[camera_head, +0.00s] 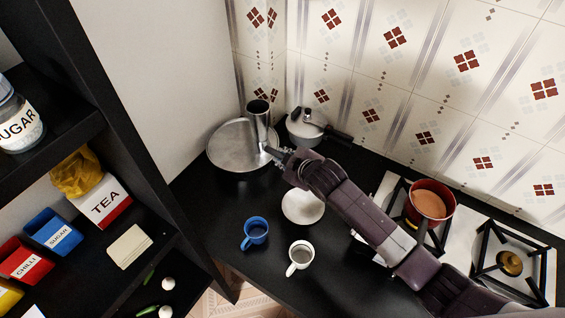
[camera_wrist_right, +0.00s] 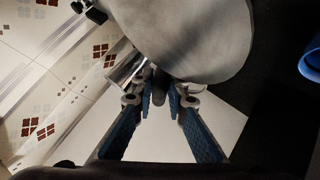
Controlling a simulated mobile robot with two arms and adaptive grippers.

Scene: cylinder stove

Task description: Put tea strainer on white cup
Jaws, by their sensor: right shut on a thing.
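The white cup (camera_head: 300,256) stands upright on the black counter, its inside showing a grey-brown tone. My right gripper (camera_head: 277,154) is beside the steel cylinder, at the edge of the round metal plate, away from the cup. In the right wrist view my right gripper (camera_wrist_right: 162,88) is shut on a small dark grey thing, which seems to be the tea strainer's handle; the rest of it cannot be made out. My left gripper is not in view.
The steel cylinder (camera_head: 259,125) stands by the metal plate (camera_head: 228,148). A lidded pot (camera_head: 305,125) is behind. A pale round dish (camera_head: 302,208) and a blue cup (camera_head: 256,232) are near the white cup. A red pan (camera_head: 430,203) sits on the stove.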

